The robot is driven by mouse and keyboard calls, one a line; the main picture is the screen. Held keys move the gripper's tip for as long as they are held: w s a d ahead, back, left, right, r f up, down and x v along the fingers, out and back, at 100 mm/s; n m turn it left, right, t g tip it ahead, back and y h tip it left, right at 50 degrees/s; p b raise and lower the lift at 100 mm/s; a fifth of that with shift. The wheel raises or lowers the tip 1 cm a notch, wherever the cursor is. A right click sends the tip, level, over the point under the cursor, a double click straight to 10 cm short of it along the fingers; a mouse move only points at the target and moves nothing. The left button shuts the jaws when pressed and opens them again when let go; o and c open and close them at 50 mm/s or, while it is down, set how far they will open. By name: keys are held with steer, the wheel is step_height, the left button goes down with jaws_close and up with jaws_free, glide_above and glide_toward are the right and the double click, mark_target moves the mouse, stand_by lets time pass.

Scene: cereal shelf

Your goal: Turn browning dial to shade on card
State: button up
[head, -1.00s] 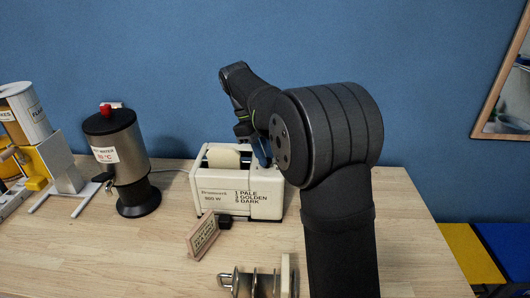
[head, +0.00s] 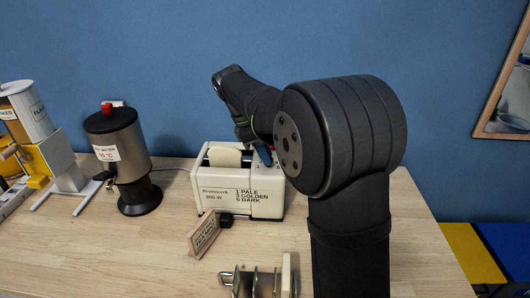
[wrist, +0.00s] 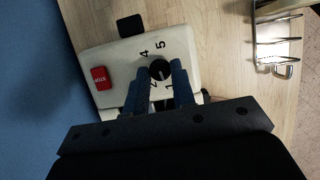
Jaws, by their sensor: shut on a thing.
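The cream toaster (head: 208,204) stands on the table with a bread slice (head: 224,157) in its slot. Its front is printed 1 PALE, 3 GOLDEN, 5 DARK. In the wrist view, the toaster's end panel (wrist: 122,62) carries the round black browning dial (wrist: 159,69), ringed by numbers; 1, 2, 4 and 5 show. My gripper (wrist: 157,76) has its blue fingers on either side of the dial, shut on it. The dial's pointer setting is unclear. The small card (head: 204,236) stands in front of the toaster; its lettering is too small to read.
A red button (wrist: 101,78) and a black lever (wrist: 130,25) are on the toaster near my fingers. A metal rack (head: 255,282) is at the front. A hot-water urn (head: 122,158) and a flakes dispenser (head: 48,160) stand left.

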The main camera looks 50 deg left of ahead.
jaws_close()
steer(key=o, duration=1)
jaws_free()
steer(key=v, duration=1.2)
steer(key=x, duration=1.2)
